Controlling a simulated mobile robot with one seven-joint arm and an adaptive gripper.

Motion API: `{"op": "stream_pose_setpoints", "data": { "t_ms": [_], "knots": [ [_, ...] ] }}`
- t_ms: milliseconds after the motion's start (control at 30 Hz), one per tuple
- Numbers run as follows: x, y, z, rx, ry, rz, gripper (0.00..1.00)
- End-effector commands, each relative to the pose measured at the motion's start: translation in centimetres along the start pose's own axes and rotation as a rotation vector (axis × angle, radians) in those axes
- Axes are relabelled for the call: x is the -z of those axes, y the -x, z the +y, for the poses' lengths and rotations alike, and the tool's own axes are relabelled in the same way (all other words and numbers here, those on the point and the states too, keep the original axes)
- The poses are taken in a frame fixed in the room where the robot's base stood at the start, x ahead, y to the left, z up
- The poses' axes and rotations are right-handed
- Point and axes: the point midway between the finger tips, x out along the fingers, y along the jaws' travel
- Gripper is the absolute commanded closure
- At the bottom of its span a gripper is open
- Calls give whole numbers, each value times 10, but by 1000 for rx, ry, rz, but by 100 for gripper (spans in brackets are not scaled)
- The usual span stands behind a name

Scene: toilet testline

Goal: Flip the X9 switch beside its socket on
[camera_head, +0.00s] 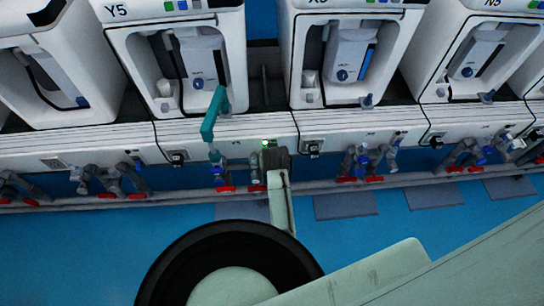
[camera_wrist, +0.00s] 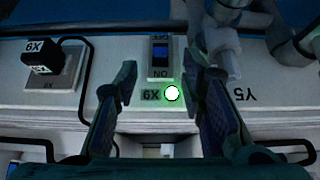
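The X9 switch (camera_wrist: 161,55) is a small dark panel with a blue rocker, OFF at its top and ON at its bottom in the upside-down wrist view. I cannot tell which way the rocker is tipped. Its X9 label (camera_wrist: 151,95) lies just below. The X9 socket (camera_wrist: 61,80), with a black plug in it, is to the left. My gripper (camera_wrist: 160,76) is open and empty, with its fingers on either side of the switch area; contact cannot be told. In the head view my gripper (camera_head: 275,158) is at the front panel and hides the switch.
A bright light (camera_wrist: 172,93) with a green glow sits beside the label. Grey pipes (camera_wrist: 225,35) and a Y5 label (camera_wrist: 245,95) are to the right. In the head view, pipes with red valve handles (camera_head: 360,179) run below the panel (camera_head: 225,132); a teal bent part (camera_head: 212,115) stands left.

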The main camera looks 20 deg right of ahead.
Motion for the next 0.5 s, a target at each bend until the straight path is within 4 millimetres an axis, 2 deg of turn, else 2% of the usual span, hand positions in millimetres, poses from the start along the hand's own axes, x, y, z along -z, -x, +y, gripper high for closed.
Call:
{"op": "stream_pose_setpoints", "data": {
  "t_ms": [100, 200, 333, 500],
  "knots": [
    [0, 27, 2, -3, 0, 3, 63],
    [0, 44, 1, -2, -1, 1, 63],
    [0, 58, 0, 1, -1, 0, 63],
    [0, 65, 0, 1, -1, -1, 63]
  ]
}}
